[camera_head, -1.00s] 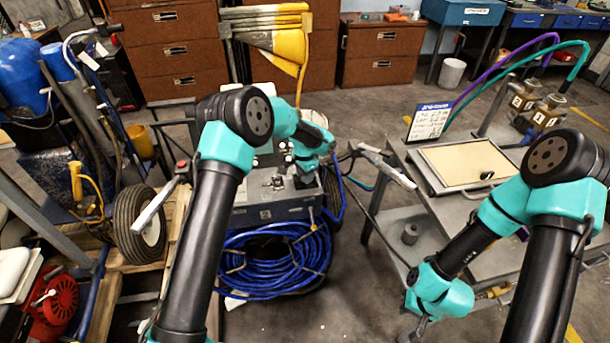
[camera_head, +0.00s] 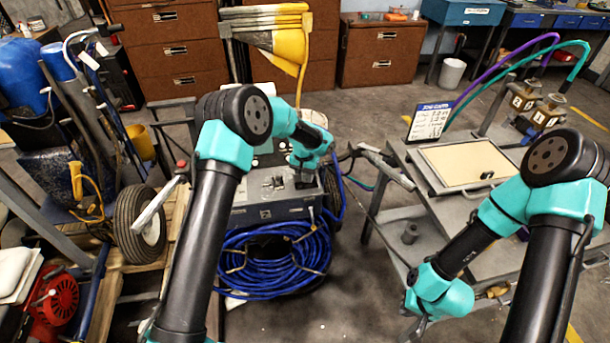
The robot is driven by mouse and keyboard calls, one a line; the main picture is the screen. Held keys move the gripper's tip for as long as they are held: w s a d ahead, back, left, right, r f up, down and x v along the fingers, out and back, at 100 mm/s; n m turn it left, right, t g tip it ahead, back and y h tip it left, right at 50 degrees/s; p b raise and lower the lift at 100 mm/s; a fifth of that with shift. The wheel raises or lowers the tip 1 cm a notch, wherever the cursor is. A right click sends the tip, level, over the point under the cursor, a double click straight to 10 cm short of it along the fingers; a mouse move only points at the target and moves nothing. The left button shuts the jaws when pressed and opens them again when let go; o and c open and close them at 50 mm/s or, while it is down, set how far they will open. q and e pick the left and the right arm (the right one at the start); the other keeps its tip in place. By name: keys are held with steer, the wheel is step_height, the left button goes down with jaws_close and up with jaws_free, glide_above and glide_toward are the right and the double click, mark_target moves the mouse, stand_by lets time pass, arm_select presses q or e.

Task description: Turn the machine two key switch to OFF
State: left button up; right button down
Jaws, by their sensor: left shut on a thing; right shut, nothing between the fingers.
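The grey machine box (camera_head: 268,212) stands in the middle, with small switches (camera_head: 274,183) on its top panel. My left gripper (camera_head: 304,181) reaches down onto the right part of that panel. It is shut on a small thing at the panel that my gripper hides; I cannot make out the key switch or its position. My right gripper (camera_head: 416,326) is at the lower edge, low beside the cart, shut and empty, and only partly in view.
A coil of blue hose (camera_head: 272,258) hangs on the front of the machine. A wheel (camera_head: 140,224) is to the left. A metal cart (camera_head: 440,205) with a beige-topped panel (camera_head: 468,163) and a white sign (camera_head: 430,122) stands right. Bare floor lies between machine and cart.

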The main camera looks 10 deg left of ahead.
mark_target(304, 175)
arm_select(q)
steer(key=o, duration=0.9)
steer(key=shift+r, duration=0.15)
steer(key=r, duration=1.7)
steer(key=shift+a, duration=0.25)
